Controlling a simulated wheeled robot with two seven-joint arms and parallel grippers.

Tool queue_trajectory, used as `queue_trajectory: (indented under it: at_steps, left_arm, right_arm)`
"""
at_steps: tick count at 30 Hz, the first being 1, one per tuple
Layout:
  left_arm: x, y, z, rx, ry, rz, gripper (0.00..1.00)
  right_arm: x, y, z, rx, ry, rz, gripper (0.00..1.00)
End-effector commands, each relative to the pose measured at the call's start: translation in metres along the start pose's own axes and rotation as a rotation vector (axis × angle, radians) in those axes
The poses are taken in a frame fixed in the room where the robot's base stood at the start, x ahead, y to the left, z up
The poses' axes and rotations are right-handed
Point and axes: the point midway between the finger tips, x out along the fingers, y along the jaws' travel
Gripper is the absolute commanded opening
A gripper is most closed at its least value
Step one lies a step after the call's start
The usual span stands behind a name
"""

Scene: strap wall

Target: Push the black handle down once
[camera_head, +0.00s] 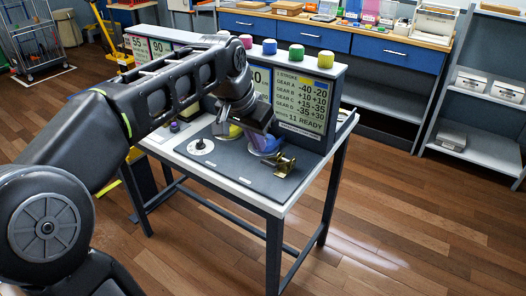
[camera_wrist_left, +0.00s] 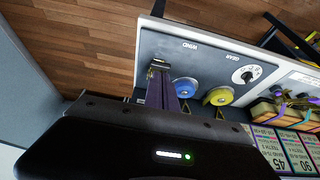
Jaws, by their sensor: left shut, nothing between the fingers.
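A small brass bracket with a dark part (camera_head: 282,165), which looks like the black handle's mechanism, stands at the right front of the dark panel (camera_head: 222,165). It also shows beyond the purple band (camera_wrist_left: 161,92) in the wrist view, as a dark and metallic end piece (camera_wrist_left: 158,66). The handle's outline is too small to tell apart. My left gripper (camera_head: 268,130) is shut and empty, low over the panel, just behind and left of the bracket. Contact between them cannot be told. My right gripper is not in view.
A blue wheel (camera_wrist_left: 185,88) and a yellow wheel (camera_wrist_left: 219,97) sit beside the band. A white dial (camera_head: 200,147) lies left on the panel. A sign board (camera_head: 303,98) with coloured knobs rises behind. Floor in front of the table is clear.

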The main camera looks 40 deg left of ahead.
Motion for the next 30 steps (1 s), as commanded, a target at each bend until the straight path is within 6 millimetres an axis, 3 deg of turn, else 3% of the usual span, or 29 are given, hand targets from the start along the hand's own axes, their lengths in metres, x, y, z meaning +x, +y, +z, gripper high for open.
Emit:
queue_trajectory:
  at_steps: [3,7,30]
  left_arm:
    - [-0.016,0.000,0.000,0.000,0.003,0.000,0.00]
    - [-0.023,0.000,0.001,0.001,0.001,0.000,0.00]
    - [-0.024,0.000,0.001,0.000,0.000,0.000,0.00]
  right_arm:
    - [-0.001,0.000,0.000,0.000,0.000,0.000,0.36]
    - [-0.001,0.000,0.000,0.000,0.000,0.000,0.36]
    - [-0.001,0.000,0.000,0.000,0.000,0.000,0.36]
